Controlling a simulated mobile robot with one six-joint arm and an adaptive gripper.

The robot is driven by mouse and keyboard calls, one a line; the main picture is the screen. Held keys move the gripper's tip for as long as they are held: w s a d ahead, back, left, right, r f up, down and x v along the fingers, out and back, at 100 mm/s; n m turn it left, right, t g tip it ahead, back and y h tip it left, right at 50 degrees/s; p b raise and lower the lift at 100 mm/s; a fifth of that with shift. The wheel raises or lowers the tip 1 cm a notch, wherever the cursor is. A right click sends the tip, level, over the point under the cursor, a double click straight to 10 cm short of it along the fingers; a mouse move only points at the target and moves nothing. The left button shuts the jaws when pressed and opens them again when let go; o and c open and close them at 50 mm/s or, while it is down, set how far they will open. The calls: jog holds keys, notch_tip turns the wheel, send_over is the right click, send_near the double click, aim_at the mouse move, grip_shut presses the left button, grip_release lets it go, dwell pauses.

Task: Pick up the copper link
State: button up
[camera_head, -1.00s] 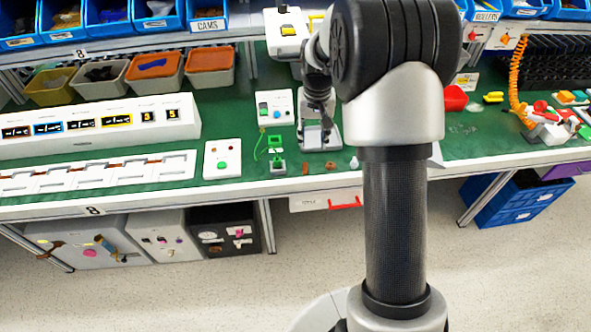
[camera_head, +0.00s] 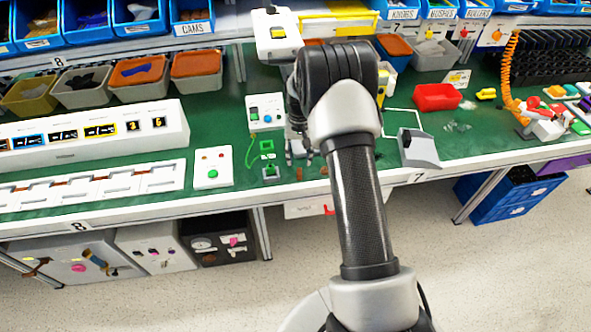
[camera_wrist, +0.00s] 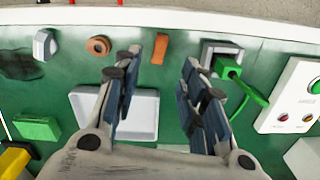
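The copper link (camera_wrist: 160,48) is a small flat orange-brown bar on the green bench mat. In the wrist view it lies just beyond my gripper (camera_wrist: 162,76), near the middle of the gap between the fingertips. It also shows as a small brown piece near the bench's front edge in the head view (camera_head: 299,173). My gripper is open and empty, with its fingers spread above the mat. In the head view, my gripper (camera_head: 298,150) is partly hidden by my arm.
A copper ring (camera_wrist: 98,46) and a grey knob-like piece (camera_wrist: 45,44) lie left of the link. A socket with a green plug and cable (camera_wrist: 228,68) stands right of it. A white tray (camera_wrist: 145,118) lies below the fingers. A white button box (camera_wrist: 294,98) is farther right.

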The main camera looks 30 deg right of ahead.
aim_at(299, 172)
notch_tip(299, 172, down, 7)
jog(key=shift+s+f+b, duration=0.1)
jog(key=shift+s+b, duration=0.05)
jog(key=shift+b, duration=1)
grip_shut()
